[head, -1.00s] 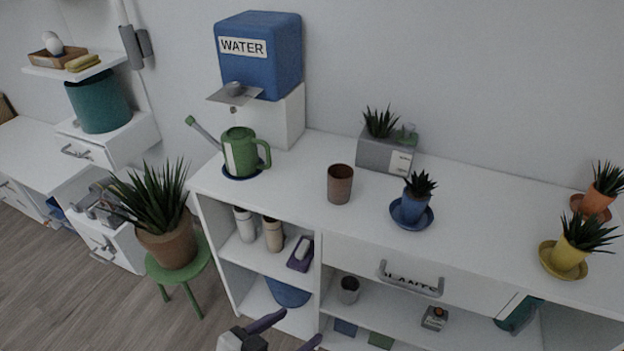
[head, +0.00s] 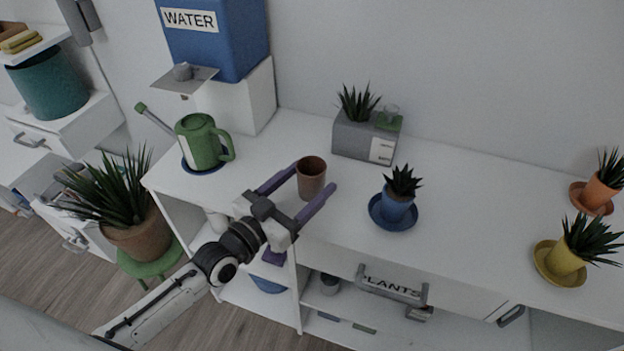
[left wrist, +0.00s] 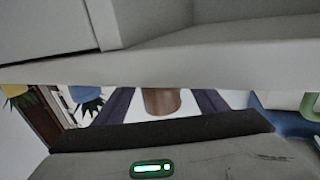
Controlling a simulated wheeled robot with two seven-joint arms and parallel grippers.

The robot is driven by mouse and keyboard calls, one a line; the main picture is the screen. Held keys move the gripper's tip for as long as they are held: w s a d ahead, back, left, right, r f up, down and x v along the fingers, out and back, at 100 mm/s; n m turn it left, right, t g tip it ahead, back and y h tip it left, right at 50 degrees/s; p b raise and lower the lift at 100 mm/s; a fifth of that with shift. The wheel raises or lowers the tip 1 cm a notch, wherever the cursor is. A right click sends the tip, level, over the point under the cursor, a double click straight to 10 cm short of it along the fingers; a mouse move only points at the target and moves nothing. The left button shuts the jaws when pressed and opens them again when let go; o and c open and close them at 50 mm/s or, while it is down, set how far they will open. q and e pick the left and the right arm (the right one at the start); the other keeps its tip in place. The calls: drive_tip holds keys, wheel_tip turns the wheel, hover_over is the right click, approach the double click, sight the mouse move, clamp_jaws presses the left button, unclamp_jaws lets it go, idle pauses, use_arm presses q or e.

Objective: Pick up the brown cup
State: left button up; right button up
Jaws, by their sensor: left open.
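The brown cup (head: 311,178) stands upright on the white desk top, between the watering can and the blue potted plant. My left gripper (head: 308,187) is open, with its two purple fingers reaching toward the cup, one on each side of it in the head view. In the left wrist view the brown cup (left wrist: 161,101) shows between the dark purple fingers (left wrist: 163,104), its upper part in the picture cut off by a pale edge. I cannot tell whether either finger touches the cup. My right gripper is not in view.
A green watering can (head: 203,143) stands left of the cup. A blue potted plant (head: 397,203) on a saucer is to the right, and a grey planter box (head: 362,139) behind. The drawer handle (head: 391,287) juts from the desk front. Bare desk top surrounds the cup.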

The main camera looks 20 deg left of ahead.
sight(319, 170)
use_arm(q)
drive_tip(key=x, duration=0.5)
drive_tip(key=shift+w+d+r, duration=0.1)
drive_tip(key=shift+w+r, duration=0.05)
drive_tip(key=shift+r, duration=0.15)
drive_tip(key=c, duration=1)
drive_tip(key=shift+c, duration=1.1)
drive_tip(key=shift+r, duration=0.1)
